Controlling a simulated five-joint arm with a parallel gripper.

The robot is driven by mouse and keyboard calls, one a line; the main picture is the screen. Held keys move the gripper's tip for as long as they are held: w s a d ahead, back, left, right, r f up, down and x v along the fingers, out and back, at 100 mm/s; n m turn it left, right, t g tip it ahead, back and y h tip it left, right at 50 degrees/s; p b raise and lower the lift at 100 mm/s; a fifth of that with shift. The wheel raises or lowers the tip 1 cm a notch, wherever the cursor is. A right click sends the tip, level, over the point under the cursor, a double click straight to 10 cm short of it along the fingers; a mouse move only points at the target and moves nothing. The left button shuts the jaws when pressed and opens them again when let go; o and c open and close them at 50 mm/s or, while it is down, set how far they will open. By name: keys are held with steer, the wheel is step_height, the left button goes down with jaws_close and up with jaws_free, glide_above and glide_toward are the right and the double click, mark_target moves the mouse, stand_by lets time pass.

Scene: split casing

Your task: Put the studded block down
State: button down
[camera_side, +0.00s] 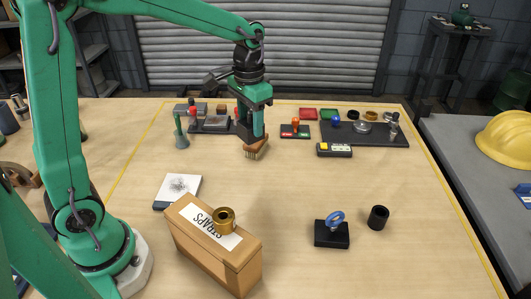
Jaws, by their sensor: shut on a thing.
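My gripper (253,132) is over the back middle of the table, pointing down. It is shut on a brown studded block (256,148), whose thin studs point downward. The block is at or just above the table top; I cannot tell whether the studs touch it. The gripper fingers hide the upper part of the block.
A cardboard box (228,262) marked STRAPS stands in front, with a brass bushing (224,220) on top. A black block (331,235) with a blue ring and a black cylinder (378,217) stand front right. A yellow-labelled device (334,150) lies right of my gripper. The middle is clear.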

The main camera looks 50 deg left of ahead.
steer(key=shift+w+a+r+n, duration=0.25)
steer(key=shift+a+n, duration=0.1)
steer(key=shift+n, duration=0.25)
steer(key=shift+s, duration=0.1)
stand_by(0.5)
steer(key=s+d+f+m, duration=0.3)
steer(key=s+d+m, duration=0.1)
steer(key=d, duration=0.3)
steer(key=s+d+f+m, duration=0.4)
steer(key=s+d+m, duration=0.1)
steer(key=s+d, duration=0.2)
steer(key=shift+s+d, duration=0.2)
steer(key=shift+d, duration=0.6)
steer(key=shift+f, duration=3.05)
